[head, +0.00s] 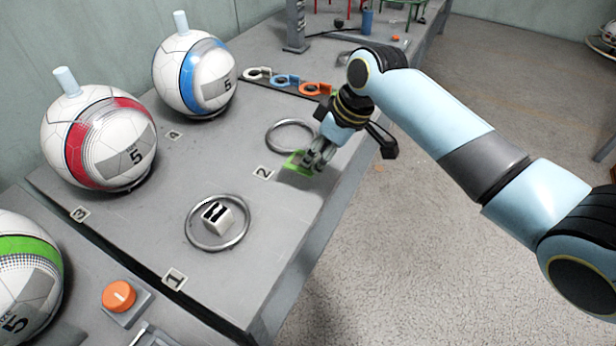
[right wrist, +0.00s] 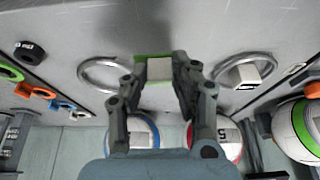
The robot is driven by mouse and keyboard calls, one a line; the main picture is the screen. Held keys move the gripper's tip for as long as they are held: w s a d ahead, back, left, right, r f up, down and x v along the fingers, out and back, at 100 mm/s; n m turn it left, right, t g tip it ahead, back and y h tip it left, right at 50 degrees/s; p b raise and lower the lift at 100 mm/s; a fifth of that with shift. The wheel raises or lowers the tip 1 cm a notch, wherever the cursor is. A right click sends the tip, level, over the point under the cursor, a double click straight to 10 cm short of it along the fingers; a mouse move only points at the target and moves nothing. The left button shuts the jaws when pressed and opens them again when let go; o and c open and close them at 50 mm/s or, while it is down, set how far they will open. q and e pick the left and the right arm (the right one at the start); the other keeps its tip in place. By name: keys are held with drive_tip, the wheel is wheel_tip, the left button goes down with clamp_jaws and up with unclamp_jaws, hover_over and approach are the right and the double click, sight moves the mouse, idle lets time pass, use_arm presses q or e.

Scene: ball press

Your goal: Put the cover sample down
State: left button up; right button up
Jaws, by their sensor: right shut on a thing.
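The cover sample is a green piece (head: 298,160), held in my right gripper (head: 309,165) above the grey bench, near the label 2 and the empty metal ring (head: 290,136). In the right wrist view, a green edge (right wrist: 140,57) and a pale block (right wrist: 159,70) show between the fingers of my right gripper (right wrist: 165,70). The fingers hide part of the sample. I cannot tell its exact height above the bench. My left gripper is in neither view.
A second metal ring (head: 190,232) surrounds a white block (head: 222,217) by label 1. White (head: 257,73), blue (head: 285,80) and orange (head: 314,89) samples lie behind. Red-banded (head: 99,137), blue-banded (head: 194,74) and green-banded (head: 22,270) balls stand left. An orange button (head: 118,295) is in front.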

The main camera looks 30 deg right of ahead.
sight(306, 174)
drive_tip(key=a+f, duration=0.1)
drive_tip(key=s+a, duration=0.1)
drive_tip(key=shift+a+f, duration=0.35)
drive_tip(key=shift+a, duration=0.05)
drive_tip(key=shift+a+f, duration=0.15)
drive_tip(key=shift+f, duration=0.05)
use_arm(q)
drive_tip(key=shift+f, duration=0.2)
use_arm(e)
drive_tip(key=shift+f, duration=2)
use_arm(q)
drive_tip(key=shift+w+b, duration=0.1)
drive_tip(key=shift+b, duration=0.2)
use_arm(e)
drive_tip(key=shift+f, duration=0.1)
drive_tip(key=o, duration=0.8)
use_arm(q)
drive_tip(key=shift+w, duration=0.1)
use_arm(e)
drive_tip(key=shift+o, duration=0.2)
